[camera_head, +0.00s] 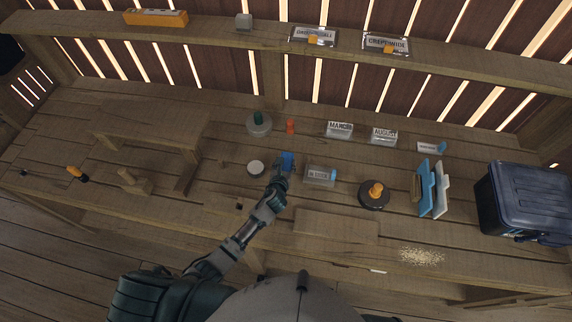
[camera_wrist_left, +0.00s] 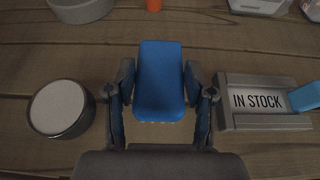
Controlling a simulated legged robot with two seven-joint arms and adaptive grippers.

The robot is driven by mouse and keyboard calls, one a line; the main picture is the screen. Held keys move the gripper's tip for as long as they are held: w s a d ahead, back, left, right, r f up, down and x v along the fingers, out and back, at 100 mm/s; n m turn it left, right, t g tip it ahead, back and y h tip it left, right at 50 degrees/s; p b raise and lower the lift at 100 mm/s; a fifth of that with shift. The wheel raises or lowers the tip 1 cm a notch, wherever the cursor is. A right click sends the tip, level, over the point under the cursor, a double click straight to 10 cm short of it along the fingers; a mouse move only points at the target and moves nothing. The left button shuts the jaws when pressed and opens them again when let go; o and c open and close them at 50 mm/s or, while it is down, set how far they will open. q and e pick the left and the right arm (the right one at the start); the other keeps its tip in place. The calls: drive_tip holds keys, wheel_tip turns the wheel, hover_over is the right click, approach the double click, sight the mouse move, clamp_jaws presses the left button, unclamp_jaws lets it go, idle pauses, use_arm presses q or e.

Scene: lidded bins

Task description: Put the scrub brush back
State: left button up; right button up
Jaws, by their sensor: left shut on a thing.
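My left gripper (camera_head: 283,172) is over the middle of the workbench, its arm coming up from below. It is shut on a blue block-shaped thing (camera_head: 287,160), which seems to be the scrub brush. My right gripper is not in view.
A round grey pot (camera_head: 256,168) stands left of the gripper; an "IN STOCK" sign holder (camera_head: 320,176) stands right. Behind are a container with a green top (camera_head: 259,124) and an orange item (camera_head: 290,127). A dark lidded bin (camera_head: 525,200) stands at the right. Pale crumbs (camera_head: 421,257) lie front right.

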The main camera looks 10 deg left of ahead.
use_arm(q)
drive_tip(key=shift+a, duration=0.25)
drive_tip(key=o, duration=1.2)
drive_tip(key=shift+a, duration=0.3)
drive_tip(key=shift+o, duration=0.3)
drive_tip(key=shift+d, duration=0.45)
drive_tip(key=shift+s+d+r, duration=0.1)
drive_tip(key=shift+s+d, duration=0.05)
drive_tip(key=shift+s, duration=0.1)
drive_tip(key=p+v, duration=0.1)
drive_tip(key=v, duration=1)
drive_tip(key=shift+s+a+p, duration=0.25)
drive_tip(key=shift+p, duration=0.05)
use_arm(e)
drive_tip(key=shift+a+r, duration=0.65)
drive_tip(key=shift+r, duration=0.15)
